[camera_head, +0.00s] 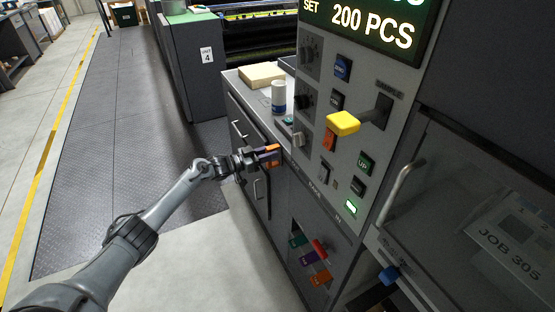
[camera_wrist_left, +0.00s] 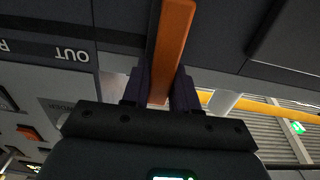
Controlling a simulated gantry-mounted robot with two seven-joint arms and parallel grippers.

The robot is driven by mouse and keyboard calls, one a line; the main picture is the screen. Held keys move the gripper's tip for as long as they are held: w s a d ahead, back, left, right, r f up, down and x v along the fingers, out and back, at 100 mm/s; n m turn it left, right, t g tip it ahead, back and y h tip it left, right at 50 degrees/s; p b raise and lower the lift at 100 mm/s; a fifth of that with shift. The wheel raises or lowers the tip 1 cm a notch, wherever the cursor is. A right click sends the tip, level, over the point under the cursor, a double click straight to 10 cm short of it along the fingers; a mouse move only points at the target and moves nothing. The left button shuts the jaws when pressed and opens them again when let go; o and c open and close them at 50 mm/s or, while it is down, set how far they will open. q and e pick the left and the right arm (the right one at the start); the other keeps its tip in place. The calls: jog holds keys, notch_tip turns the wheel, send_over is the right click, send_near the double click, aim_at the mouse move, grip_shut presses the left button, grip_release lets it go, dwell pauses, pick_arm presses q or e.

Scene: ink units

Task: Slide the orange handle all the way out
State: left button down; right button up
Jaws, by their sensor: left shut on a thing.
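The orange handle (camera_head: 273,150) is at the upper edge of the grey cabinet front, below the worktop. My left gripper (camera_head: 262,158) is at the handle, its arm reaching in from the lower left. In the left wrist view, the orange handle (camera_wrist_left: 173,40) is a long bar that runs down between the two dark fingers of my left gripper (camera_wrist_left: 160,92), which is shut on it. The word OUT is printed on the dark panel beside it. How far the handle has slid is hard to tell. My right gripper is not in view.
A yellow knob (camera_head: 343,123) sticks out of the control panel to the right. A white-and-blue can (camera_head: 278,97) and a cream block (camera_head: 261,75) stand on the worktop. The floor at left is clear.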

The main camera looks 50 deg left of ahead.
pick_arm(q)
jog(key=shift+a+f, duration=0.15)
jog(key=shift+a, duration=0.05)
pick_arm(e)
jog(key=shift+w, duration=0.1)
pick_arm(q)
jog(key=c, duration=1.3)
grip_release()
jog(key=shift+o, duration=1.1)
jog(key=shift+a, duration=0.1)
jog(key=shift+o, duration=0.6)
jog(key=shift+a, duration=0.1)
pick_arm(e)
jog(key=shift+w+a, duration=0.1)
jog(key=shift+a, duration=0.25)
pick_arm(q)
jog(key=shift+s, duration=0.1)
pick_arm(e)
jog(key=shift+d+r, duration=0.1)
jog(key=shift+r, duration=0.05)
pick_arm(q)
jog(key=p+v, duration=0.3)
jog(key=v, duration=0.7)
jog(key=shift+s+p, duration=0.3)
jog(key=shift+p, duration=0.05)
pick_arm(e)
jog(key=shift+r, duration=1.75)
